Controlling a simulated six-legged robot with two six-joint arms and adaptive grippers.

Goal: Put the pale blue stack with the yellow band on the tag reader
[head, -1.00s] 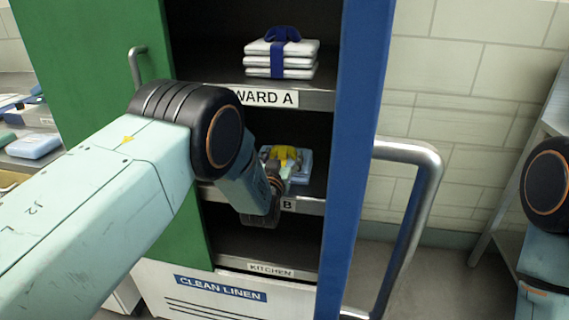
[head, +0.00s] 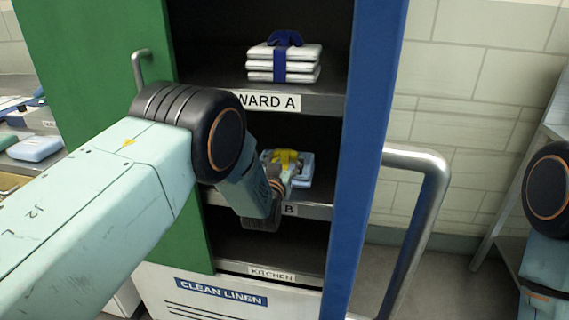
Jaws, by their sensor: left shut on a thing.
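The pale blue stack (head: 304,172) with the yellow band (head: 287,156) is on the middle shelf of the linen cart, above the label ending in B. My left gripper (head: 284,170) reaches into that shelf and is shut on the stack at its front; my wrist hides the fingertips and part of the stack. I cannot tell whether the stack is lifted off the shelf. My right arm shows at the right edge, but its gripper is out of view. I cannot make out the tag reader.
A white stack with a blue band (head: 283,64) lies on the WARD A shelf (head: 310,104) above. The KITCHEN shelf (head: 257,271) below looks empty. A blue side post (head: 368,150) and metal handle (head: 425,200) stand right. A side table (head: 14,162) holds pale blue items left.

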